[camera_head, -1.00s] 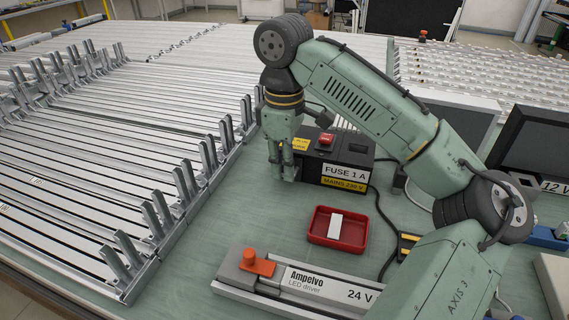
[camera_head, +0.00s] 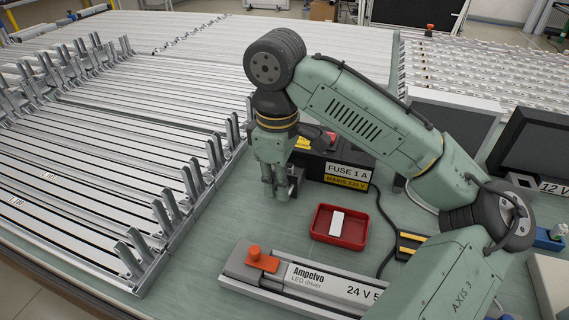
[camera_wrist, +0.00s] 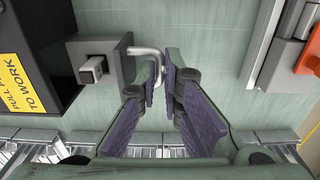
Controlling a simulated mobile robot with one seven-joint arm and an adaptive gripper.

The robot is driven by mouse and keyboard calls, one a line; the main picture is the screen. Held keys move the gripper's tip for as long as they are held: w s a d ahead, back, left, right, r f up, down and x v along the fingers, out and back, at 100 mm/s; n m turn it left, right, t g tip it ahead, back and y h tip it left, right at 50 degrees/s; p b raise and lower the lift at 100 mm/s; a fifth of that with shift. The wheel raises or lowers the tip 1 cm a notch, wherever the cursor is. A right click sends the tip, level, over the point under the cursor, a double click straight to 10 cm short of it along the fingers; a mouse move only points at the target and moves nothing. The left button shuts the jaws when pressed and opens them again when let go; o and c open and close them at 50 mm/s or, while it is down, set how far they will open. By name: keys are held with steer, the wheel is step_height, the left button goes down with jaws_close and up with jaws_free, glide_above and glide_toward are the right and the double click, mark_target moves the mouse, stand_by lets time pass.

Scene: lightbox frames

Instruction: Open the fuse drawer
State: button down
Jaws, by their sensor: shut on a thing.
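The black fuse box (camera_head: 345,160), labelled FUSE 1 A and MAINS 230 V, stands on the green bench. The fuse drawer (camera_head: 297,180) sticks out of its left end as a dark block; it also shows in the wrist view (camera_wrist: 112,50), out from the box front, with a small square metal piece on it. A bent metal handle (camera_wrist: 145,51) reaches from the drawer between my fingers. My gripper (camera_head: 275,190) points down beside the drawer and is shut on this handle; its purple pads (camera_wrist: 160,85) lie either side of it. The drawer's inside is not clear.
A red tray (camera_head: 322,235) with a white piece in it stands in front of the box. An LED driver (camera_head: 300,275) with an orange knob lies nearer. Metal racks (camera_head: 120,180) fill the left. A dark cable runs right of the tray. Some bare bench lies left of the tray.

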steer(key=c, duration=2)
jaws_free()
steer(key=shift+r, duration=0.1)
step_height(320, 180, up, 12)
